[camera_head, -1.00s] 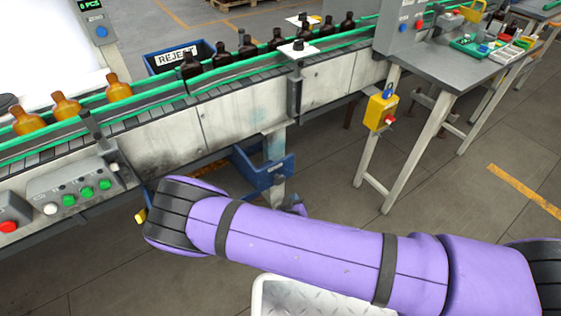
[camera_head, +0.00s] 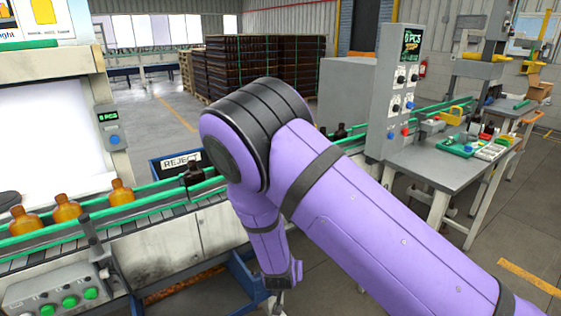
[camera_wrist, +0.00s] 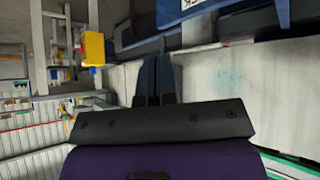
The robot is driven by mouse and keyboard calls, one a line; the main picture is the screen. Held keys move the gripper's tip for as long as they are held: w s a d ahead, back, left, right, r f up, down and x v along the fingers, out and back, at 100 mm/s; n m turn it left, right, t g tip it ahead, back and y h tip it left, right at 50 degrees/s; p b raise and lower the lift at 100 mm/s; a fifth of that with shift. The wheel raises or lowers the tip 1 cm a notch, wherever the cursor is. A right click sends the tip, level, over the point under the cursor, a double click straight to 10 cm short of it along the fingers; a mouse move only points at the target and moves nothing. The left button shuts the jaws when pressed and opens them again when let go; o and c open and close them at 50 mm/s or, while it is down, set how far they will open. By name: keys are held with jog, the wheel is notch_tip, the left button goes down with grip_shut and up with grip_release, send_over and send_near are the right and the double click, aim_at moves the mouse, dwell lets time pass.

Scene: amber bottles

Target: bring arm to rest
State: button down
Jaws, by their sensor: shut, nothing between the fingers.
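My purple arm is bent, its elbow raised in front of the conveyor in the head view, the forearm hanging down toward the bottom edge. My gripper (camera_wrist: 157,68) shows in the wrist view as two dark fingers lying together, shut and empty. In the head view the fingers are not clearly seen. Amber bottles (camera_head: 67,209) stand in a row on the conveyor (camera_head: 170,218) at the left. A dark bottle (camera_head: 194,174) stands left of my elbow, and another (camera_head: 340,132) shows to its right. My arm hides the belt between them.
A blue reject bin (camera_head: 168,168) sits behind the conveyor. A control panel (camera_head: 66,290) with green buttons is at the lower left. A grey cabinet (camera_head: 392,130) and a workbench (camera_head: 430,165) with small items stand at the right. Open floor lies at the lower right.

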jog(key=d+r+m+g+y, duration=0.1)
jog(key=d+r, duration=0.1)
jog(key=r, duration=0.8)
jog(key=d+r+g+y, duration=0.1)
jog(key=d+r+y, duration=0.15)
jog(key=r, duration=0.65)
jog(key=s+d+r+g, duration=0.1)
jog(key=s+d+r, duration=0.1)
jog(key=d+r, duration=0.35)
jog(key=s+d+r, duration=0.3)
jog(key=r, duration=0.6)
jog(key=s+d+r, duration=0.4)
jog(key=s+d, duration=0.1)
jog(key=s, duration=0.3)
jog(key=s+d+r+n+h, duration=0.1)
jog(key=s+d+r, duration=0.3)
jog(key=s, duration=0.4)
jog(key=s+d+r+h, duration=0.1)
jog(key=s+d+r, duration=0.4)
jog(key=s, duration=0.3)
jog(key=shift+s+d+n, duration=0.15)
jog(key=shift+d+n, duration=0.15)
jog(key=shift+d, duration=0.35)
